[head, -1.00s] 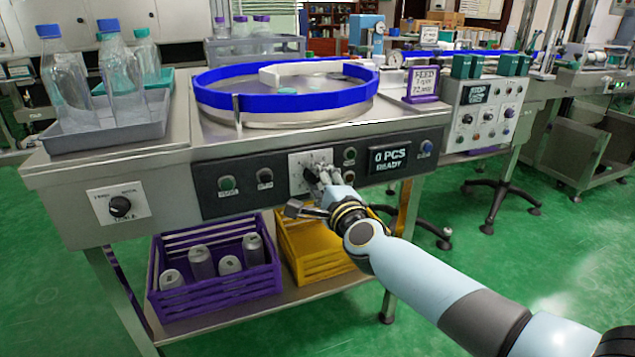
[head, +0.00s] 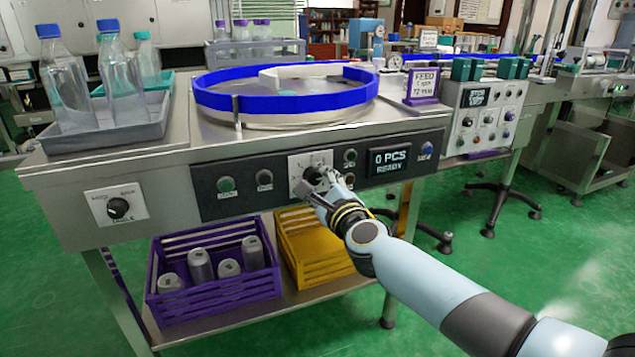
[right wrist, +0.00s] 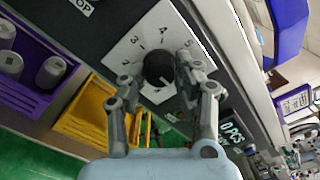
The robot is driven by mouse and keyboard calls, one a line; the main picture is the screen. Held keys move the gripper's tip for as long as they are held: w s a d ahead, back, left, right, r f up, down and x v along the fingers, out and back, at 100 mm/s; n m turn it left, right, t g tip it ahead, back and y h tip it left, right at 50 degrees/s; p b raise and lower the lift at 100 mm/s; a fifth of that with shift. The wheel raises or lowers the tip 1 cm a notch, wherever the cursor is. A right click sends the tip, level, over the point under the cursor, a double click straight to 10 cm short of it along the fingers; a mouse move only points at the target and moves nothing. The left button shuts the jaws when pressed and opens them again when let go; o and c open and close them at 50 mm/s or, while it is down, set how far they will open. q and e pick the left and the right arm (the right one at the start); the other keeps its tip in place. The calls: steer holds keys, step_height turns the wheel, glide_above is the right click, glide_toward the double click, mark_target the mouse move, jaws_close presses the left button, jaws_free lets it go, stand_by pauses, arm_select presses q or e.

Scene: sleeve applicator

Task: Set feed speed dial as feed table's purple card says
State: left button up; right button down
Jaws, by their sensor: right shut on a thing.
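The feed speed dial (head: 313,174) is a black knob on a white numbered plate on the feed table's front panel. In the right wrist view the knob (right wrist: 158,70) sits between my right gripper's fingers (right wrist: 157,80), which are shut on it. Numbers 2 to 5 show around it; a pale mark shows at the knob's lower right, but its exact setting is unclear. In the head view my right gripper (head: 322,182) partly covers the plate. The purple-framed card (head: 422,86) stands on the table's right end; it reads FEED, with smaller lines hard to read. My left gripper is out of view.
Buttons (head: 226,184) flank the dial, and a display (head: 389,161) reads 0 PCS READY. Another black knob (head: 118,208) is at the panel's left. A blue-rimmed round feeder (head: 285,95) and a bottle tray (head: 110,135) stand on top. Purple (head: 215,290) and yellow (head: 312,255) crates sit below.

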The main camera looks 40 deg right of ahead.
steer(key=shift+f, duration=0.15)
steer(key=c, duration=0.9)
jaws_free()
steer(key=shift+c, duration=0.2)
steer(key=v, duration=1.2)
steer(key=shift+s, duration=0.1)
